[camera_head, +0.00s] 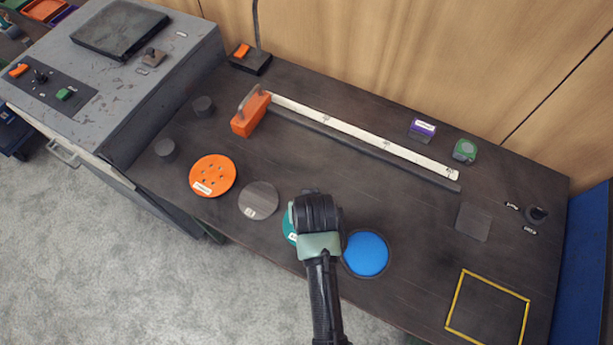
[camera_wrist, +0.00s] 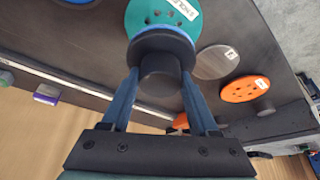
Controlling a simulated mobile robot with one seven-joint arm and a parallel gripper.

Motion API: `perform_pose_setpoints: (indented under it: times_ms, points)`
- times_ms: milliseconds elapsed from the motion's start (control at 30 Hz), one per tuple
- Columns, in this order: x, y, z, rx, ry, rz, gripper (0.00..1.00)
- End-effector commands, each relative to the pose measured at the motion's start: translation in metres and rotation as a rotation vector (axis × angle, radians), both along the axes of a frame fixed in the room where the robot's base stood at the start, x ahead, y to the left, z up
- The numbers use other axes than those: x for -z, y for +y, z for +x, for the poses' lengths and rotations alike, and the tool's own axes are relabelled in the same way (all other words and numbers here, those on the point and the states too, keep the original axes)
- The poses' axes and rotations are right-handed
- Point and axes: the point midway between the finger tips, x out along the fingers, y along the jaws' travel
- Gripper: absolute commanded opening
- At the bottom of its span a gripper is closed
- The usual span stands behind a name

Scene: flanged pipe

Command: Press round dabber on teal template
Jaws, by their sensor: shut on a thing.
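My gripper (camera_wrist: 160,82) is shut on the round dabber (camera_wrist: 160,68), a dark knob with a wider, bluish-dark disc. In the wrist view the dabber overlaps the edge of the teal template (camera_wrist: 150,14), a round plate with holes and a white label. Whether the dabber touches the template or hangs above it, I cannot tell. In the head view my arm and gripper hide most of the teal template (camera_head: 289,228); only its left edge shows. The dabber is hidden there. A round blue pad (camera_head: 366,254) lies just right of my gripper.
A grey disc (camera_head: 258,200) and an orange holed disc (camera_head: 212,175) lie left of the template. An orange block (camera_head: 251,115) and a long white strip (camera_head: 360,134) lie behind. A yellow outlined square (camera_head: 487,306) marks the front right.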

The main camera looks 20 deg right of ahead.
Motion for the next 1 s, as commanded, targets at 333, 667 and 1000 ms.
perform_pose_setpoints:
  times_ms: [333, 667, 1000]
  points:
    - [0.037, 0.001, 0.000, -0.002, -0.001, 0.000, 0.16]
    - [0.056, 0.001, 0.000, -0.003, -0.001, -0.001, 0.16]
    - [0.054, 0.001, 0.000, -0.003, -0.001, -0.001, 0.16]
